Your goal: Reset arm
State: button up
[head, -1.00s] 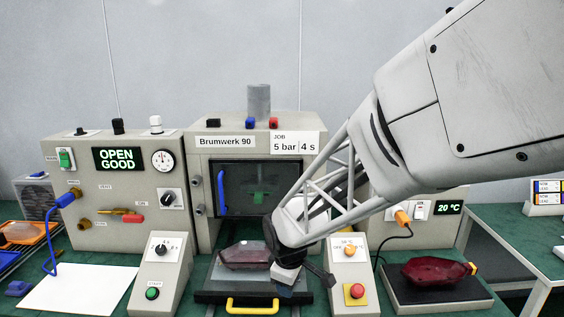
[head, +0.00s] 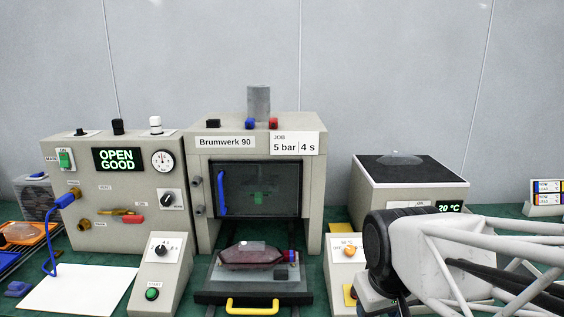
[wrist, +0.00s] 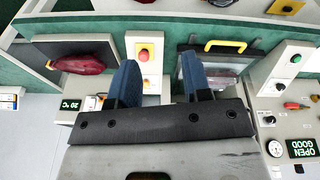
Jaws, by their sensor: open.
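My gripper shows in the wrist view (wrist: 163,85) with two blue fingers apart and nothing between them. In the head view my arm is at the lower right, in front of the right-hand machine, and its fingertips are not visible there. A dark red tail lamp (head: 254,256) lies on the sliding tray (head: 212,296) in front of the Brumwerk 90 machine (head: 264,146). Another red lamp (wrist: 88,65) lies on a dark pad (wrist: 60,46) in the wrist view; my arm hides it in the head view.
The display (head: 118,159) reads OPEN GOOD. A grey box with a black top (head: 408,180) stands at the right. A white sheet (head: 78,290) lies at the left.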

jog(key=s+m, duration=0.1)
jog(key=s+d, duration=0.1)
jog(key=s, duration=0.1)
jog(key=s+d+m, duration=0.1)
jog(key=s, duration=0.1)
jog(key=shift+s+r+m, duration=0.2)
jog(key=shift+r+m, duration=0.1)
jog(key=shift+r, duration=0.1)
dwell(2.1)
